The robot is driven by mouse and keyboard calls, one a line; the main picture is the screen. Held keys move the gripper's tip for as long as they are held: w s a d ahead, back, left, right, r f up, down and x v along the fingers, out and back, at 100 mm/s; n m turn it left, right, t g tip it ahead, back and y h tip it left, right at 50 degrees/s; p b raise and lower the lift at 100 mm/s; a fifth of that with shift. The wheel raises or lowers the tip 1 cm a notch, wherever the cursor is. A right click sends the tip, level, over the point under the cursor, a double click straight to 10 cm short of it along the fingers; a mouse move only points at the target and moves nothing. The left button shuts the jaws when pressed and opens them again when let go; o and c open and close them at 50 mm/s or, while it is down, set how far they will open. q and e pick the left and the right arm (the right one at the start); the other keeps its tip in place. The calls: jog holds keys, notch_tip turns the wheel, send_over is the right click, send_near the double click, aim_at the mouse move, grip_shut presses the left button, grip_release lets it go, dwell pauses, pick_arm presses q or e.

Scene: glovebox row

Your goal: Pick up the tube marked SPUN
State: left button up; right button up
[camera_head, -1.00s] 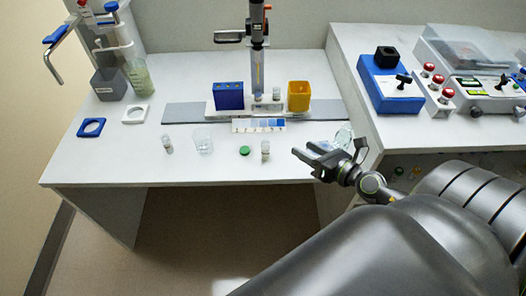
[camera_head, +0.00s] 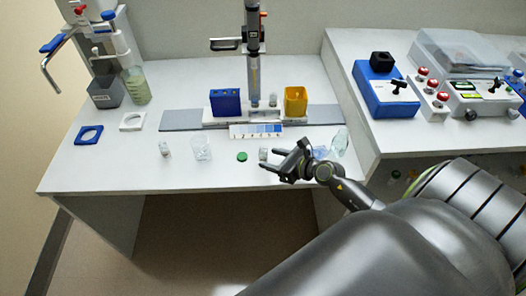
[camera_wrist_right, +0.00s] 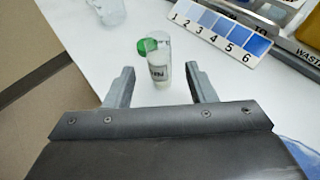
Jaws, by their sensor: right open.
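A small clear tube (camera_head: 263,154) with a pale label stands near the front of the white bench. In the right wrist view the same tube (camera_wrist_right: 159,62) stands between my fingers, with dark lettering too unclear to read surely. My right gripper (camera_head: 268,160) is open at the tube, one finger on each side; it also shows in the wrist view (camera_wrist_right: 159,74), with gaps beside the tube. Another small labelled tube (camera_head: 165,150) stands further left, and one (camera_head: 273,100) stands at the back between the blue and yellow holders. My left gripper is out of view.
A green cap (camera_head: 242,156) lies close beside the tube. A clear beaker (camera_head: 202,149) stands left of it. A numbered blue colour strip (camera_head: 256,130) lies behind. A clear flask (camera_head: 340,140) is to the right. The bench's front edge is close.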

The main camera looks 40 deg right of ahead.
aim_at(266, 156)
jog(key=shift+x, duration=3.05)
jog(key=shift+r, duration=0.15)
jog(key=shift+c, duration=0.2)
jog(key=c, duration=1)
jog(key=shift+r, duration=0.1)
